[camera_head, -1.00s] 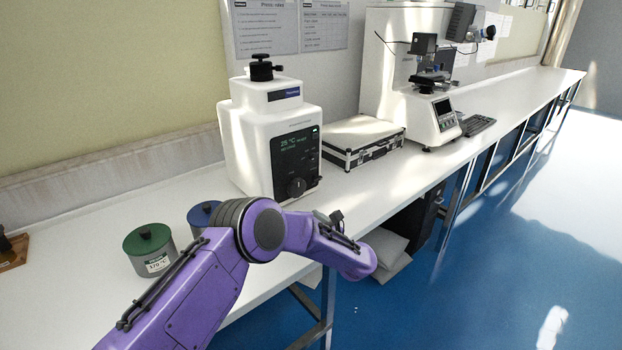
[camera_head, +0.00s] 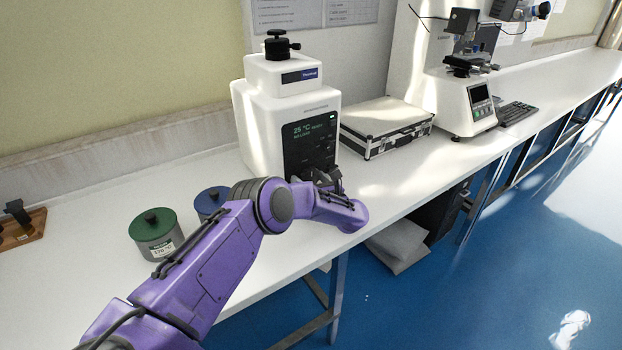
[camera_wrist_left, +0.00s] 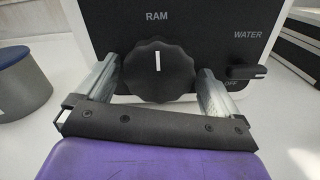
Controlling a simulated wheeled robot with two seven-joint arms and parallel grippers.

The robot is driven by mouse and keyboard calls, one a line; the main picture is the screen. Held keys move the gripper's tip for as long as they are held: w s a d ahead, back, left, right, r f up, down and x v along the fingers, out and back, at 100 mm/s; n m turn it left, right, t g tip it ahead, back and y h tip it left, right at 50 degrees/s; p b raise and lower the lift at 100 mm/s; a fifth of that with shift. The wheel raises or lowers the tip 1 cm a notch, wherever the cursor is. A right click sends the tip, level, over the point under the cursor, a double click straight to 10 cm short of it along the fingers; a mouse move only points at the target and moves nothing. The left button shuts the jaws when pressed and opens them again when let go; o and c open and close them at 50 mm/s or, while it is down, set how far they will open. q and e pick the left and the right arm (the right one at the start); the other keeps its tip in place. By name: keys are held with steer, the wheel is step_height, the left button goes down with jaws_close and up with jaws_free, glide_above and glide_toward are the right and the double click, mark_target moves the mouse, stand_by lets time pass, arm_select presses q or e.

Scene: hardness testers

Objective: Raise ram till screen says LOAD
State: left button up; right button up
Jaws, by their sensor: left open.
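The white mounting press (camera_head: 262,125) stands on the bench. Its dark screen (camera_head: 310,132) reads 25 °C, with smaller text too small to read. The black RAM knob (camera_wrist_left: 157,72), with a white pointer mark upright, is in the left wrist view. My left gripper (camera_head: 326,178) is at the press front; in the wrist view its two metal fingers (camera_wrist_left: 157,88) are open, one on each side of the knob. I cannot tell whether they touch it. In the head view the gripper hides the knob. My right gripper is not in view.
A WATER lever (camera_wrist_left: 247,72) is right of the knob. A green-lidded can (camera_head: 155,237) and a blue-lidded can (camera_head: 210,201) stand left of the press. A silver case (camera_head: 385,126) and a hardness tester (camera_head: 466,105) stand to the right.

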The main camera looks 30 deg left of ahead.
arm_select(q)
steer(key=shift+s+a+r, duration=0.1)
steer(key=shift+r, duration=0.05)
steer(key=c, duration=1)
steer(key=shift+o, duration=0.2)
